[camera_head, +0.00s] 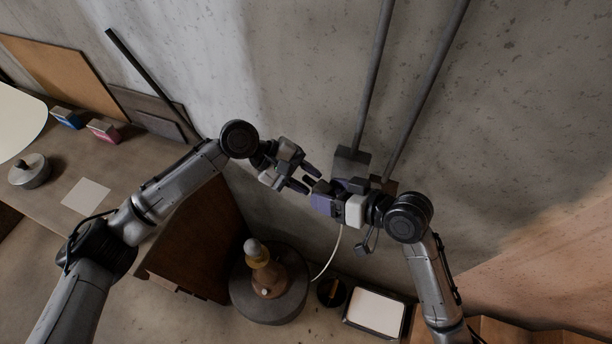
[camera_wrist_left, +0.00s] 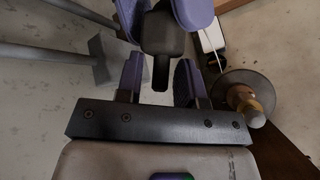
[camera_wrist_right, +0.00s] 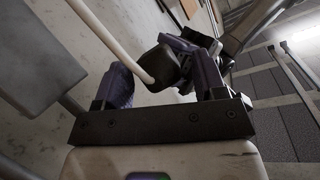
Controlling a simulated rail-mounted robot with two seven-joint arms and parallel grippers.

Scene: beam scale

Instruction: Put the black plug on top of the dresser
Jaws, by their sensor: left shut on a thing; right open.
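The black plug (camera_wrist_left: 160,38) sits between the two grippers' fingers in front of the wall. In the right wrist view the plug (camera_wrist_right: 168,68) shows its white cable running out toward the upper left. My left gripper (camera_head: 304,178) is shut on the plug from the left. My right gripper (camera_head: 318,192) is open, with its fingers on either side of the plug; I cannot tell whether they touch it. The plug is mostly hidden by fingers in the head view. The dresser (camera_head: 125,160) appears to be the brown furniture at left, its top partly behind my left arm.
A lamp-like wooden piece (camera_head: 268,272) on a round grey base stands below, the white cable (camera_head: 331,258) rising beside it. A white-topped tray (camera_head: 375,312) lies to its right. Grey wall boxes (camera_head: 350,164) with conduits are close behind the grippers. A lidded pot (camera_head: 30,172) and paper (camera_head: 86,197) lie left.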

